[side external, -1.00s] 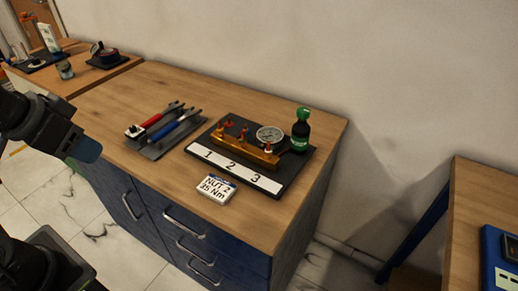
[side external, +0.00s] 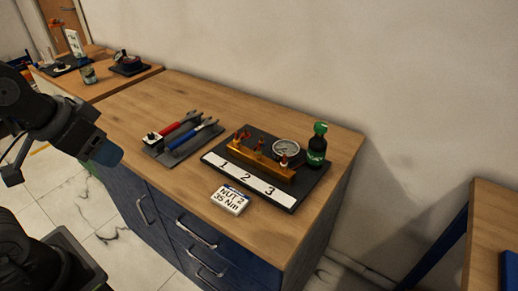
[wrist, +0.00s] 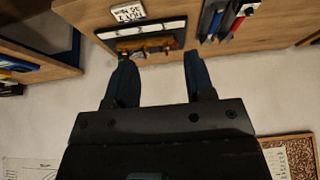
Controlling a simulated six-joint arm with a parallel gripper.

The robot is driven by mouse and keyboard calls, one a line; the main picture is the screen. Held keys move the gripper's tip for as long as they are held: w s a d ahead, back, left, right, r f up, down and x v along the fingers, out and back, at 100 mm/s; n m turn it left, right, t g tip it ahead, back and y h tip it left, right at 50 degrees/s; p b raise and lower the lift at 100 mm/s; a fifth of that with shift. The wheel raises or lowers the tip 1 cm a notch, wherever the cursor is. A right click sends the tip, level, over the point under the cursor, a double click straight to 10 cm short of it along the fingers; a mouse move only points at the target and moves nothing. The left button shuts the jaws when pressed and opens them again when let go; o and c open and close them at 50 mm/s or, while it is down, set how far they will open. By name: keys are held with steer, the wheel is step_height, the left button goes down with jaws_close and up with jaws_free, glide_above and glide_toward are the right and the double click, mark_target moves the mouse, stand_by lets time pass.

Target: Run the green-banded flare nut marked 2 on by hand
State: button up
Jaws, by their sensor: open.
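An orange-brass manifold (side external: 262,163) with several upright fittings sits on a dark board behind a white strip (side external: 247,178) numbered 1, 2, 3. The fitting behind number 2 (side external: 260,147) looks faintly green; its band is too small to make out clearly. In the wrist view the manifold (wrist: 145,45) shows upside down beyond the fingertips. My gripper (wrist: 160,66) is open, with nothing between its fingers. In the side view my gripper (side external: 108,152) hangs at the left, off the bench's front edge and well apart from the manifold.
Red- and blue-handled wrenches (side external: 184,134) lie on a dark mat to the left. A card reading "NUT 2 35 Nm" (side external: 230,200) lies in front. Bare wood surrounds these.

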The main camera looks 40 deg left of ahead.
steer(key=w+d+r+g, duration=0.1)
steer(key=w+r, duration=0.1)
steer(key=w, duration=0.3)
steer(key=w+r+g, duration=0.1)
steer(key=w+r, duration=0.2)
steer(key=w, duration=0.1)
steer(key=n+g, duration=0.2)
steer(key=g, duration=0.2)
glide_above(259, 143)
step_height(259, 143, down, 10)
step_height(259, 143, down, 13)
steer(key=shift+r, duration=0.1)
steer(key=shift+c, duration=0.2)
jaws_close()
